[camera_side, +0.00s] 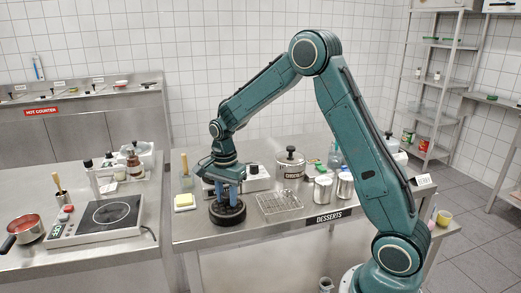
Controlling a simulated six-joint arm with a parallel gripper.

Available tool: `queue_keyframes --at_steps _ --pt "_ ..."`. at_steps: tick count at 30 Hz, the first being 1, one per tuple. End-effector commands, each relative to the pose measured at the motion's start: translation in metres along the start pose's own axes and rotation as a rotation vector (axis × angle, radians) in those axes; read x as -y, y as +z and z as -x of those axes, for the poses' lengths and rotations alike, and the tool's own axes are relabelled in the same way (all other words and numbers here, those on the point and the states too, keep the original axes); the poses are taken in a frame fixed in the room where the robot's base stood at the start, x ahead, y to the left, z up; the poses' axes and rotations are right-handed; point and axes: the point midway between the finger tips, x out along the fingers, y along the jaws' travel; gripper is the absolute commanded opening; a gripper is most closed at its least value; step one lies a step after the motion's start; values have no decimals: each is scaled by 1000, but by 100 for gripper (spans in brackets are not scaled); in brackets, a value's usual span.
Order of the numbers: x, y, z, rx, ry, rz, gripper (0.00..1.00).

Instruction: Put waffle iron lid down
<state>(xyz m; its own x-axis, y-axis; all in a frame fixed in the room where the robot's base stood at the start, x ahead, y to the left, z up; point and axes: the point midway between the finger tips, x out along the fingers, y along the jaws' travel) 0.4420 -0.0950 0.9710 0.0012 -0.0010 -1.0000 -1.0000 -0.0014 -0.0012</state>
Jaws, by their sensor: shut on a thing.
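The waffle iron (228,213) is a dark, round, squat appliance on the steel table marked DESSERTS, left of the wire rack. My gripper (229,193) points down directly over it, with its bluish fingers shut at the top of the iron. It appears to be shut on the waffle iron lid, but the grip point is small and partly hidden by the fingers. The lid and base look like one dark stack; I cannot tell whether a gap is left between them.
Two metal canisters (323,188) stand farther right. A yellow-and-white block (184,202) lies left. A hot plate (103,216) sits on the separate left counter.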

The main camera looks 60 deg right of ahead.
Motion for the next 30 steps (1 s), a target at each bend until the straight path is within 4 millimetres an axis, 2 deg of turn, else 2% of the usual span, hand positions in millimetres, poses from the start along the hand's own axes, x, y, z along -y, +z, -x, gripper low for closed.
queue_keyframes --at_steps 3,4,7,20,25,30 --pt "0 0 -2 0 0 0 1" --pt "0 0 -3 0 1 0 34" --pt "0 0 -3 0 1 0 52" --pt "0 0 1 0 0 0 52" --pt "1 0 14 0 -2 0 52" --pt "0 0 37 -1 -3 0 52"
